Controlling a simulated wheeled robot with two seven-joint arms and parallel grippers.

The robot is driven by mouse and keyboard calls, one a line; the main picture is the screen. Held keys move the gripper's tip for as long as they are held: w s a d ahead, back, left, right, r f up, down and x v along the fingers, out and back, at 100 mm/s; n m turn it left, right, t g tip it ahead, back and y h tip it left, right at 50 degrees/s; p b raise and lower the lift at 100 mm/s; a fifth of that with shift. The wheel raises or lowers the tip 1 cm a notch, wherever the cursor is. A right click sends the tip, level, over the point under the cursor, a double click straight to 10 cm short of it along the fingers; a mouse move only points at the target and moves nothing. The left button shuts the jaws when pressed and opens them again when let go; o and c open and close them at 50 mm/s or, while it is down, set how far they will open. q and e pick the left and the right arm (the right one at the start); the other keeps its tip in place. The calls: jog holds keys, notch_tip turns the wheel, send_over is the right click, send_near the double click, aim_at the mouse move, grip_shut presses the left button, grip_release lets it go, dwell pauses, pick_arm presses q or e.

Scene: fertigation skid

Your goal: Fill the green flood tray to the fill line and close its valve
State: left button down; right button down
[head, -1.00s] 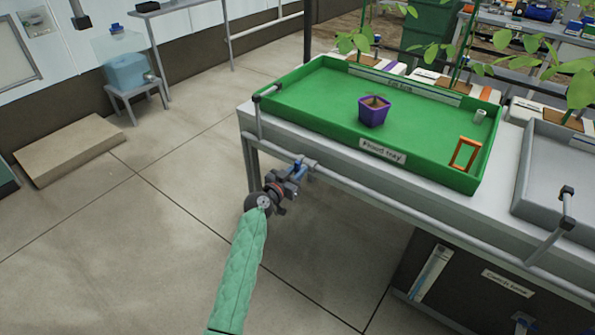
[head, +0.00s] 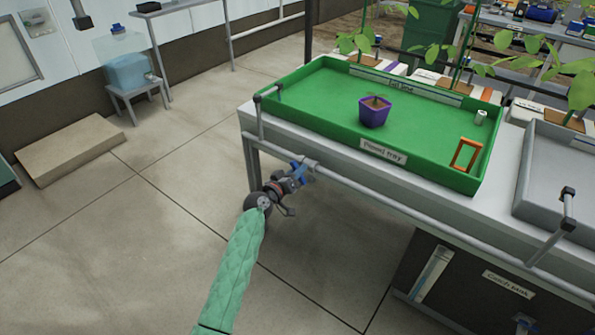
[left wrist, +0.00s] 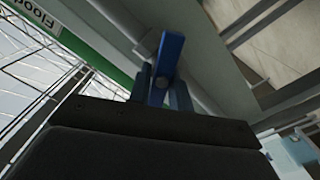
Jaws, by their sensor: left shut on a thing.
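The green flood tray (head: 318,106) sits on the bench, with a "Flood tray" label on its front wall and a fill-line strip (head: 405,81) along its inner back wall. I cannot make out a water level in it. My left gripper (head: 294,176) is at the pipe below the tray's front left corner. It is shut on the blue valve handle (head: 302,171), which shows between the fingers in the left wrist view (left wrist: 168,58). The valve body is mostly hidden. My right gripper is out of view.
A pipe rail (head: 400,206) runs along the bench front. A grey tray (head: 560,165) is at the right, above a dark catch tank (head: 470,275). An orange frame (head: 465,155) and a white stub (head: 480,117) stand in the green tray.

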pick_arm(q)
jog(key=shift+a+n, duration=0.1)
jog(key=shift+n, duration=0.4)
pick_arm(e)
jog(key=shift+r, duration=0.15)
pick_arm(q)
jog(key=c, duration=1.4)
grip_release()
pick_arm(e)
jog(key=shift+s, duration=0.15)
pick_arm(q)
jog(key=shift+o, duration=0.2)
